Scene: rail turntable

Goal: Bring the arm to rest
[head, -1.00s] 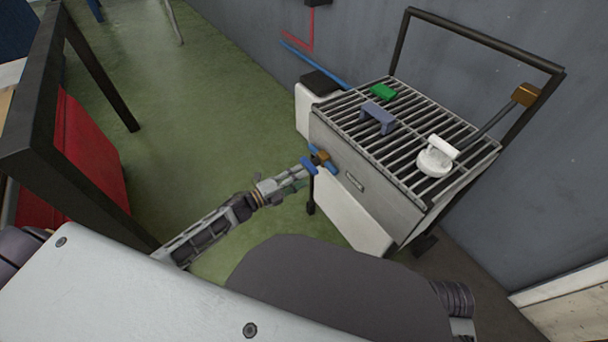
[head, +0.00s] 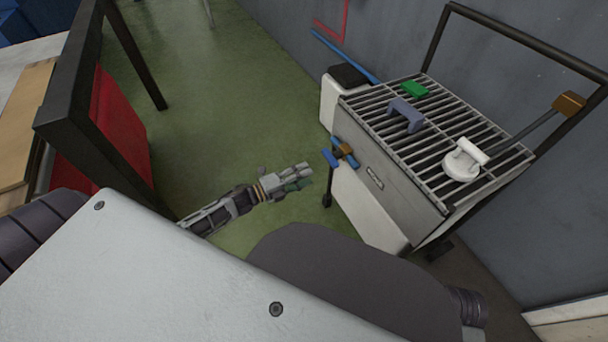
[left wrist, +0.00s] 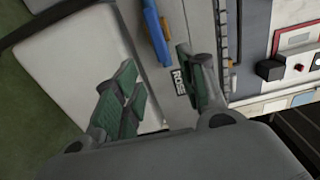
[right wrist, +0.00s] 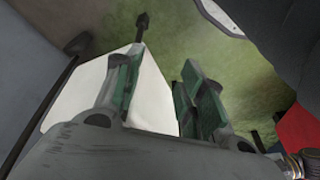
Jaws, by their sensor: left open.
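My left gripper (head: 303,177) is open and empty, to the left of the grey box cart and apart from it. In the left wrist view its green-padded fingers (left wrist: 160,80) stand apart. A blue handle with a brown block (head: 345,152) sits on the cart's near left side; the blue part also shows ahead of the fingers in the left wrist view (left wrist: 156,30). My right gripper does not show in the head view. In the right wrist view its green-padded fingers (right wrist: 157,90) stand apart with nothing visible gripped.
The cart's slatted top (head: 438,130) carries a green block (head: 414,89), a purple-grey handle (head: 406,115) and a white round knob (head: 462,162). A brown-tipped lever (head: 569,104) rises at right. A dark-framed table (head: 75,110) stands left. Green floor (head: 220,110) lies open between.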

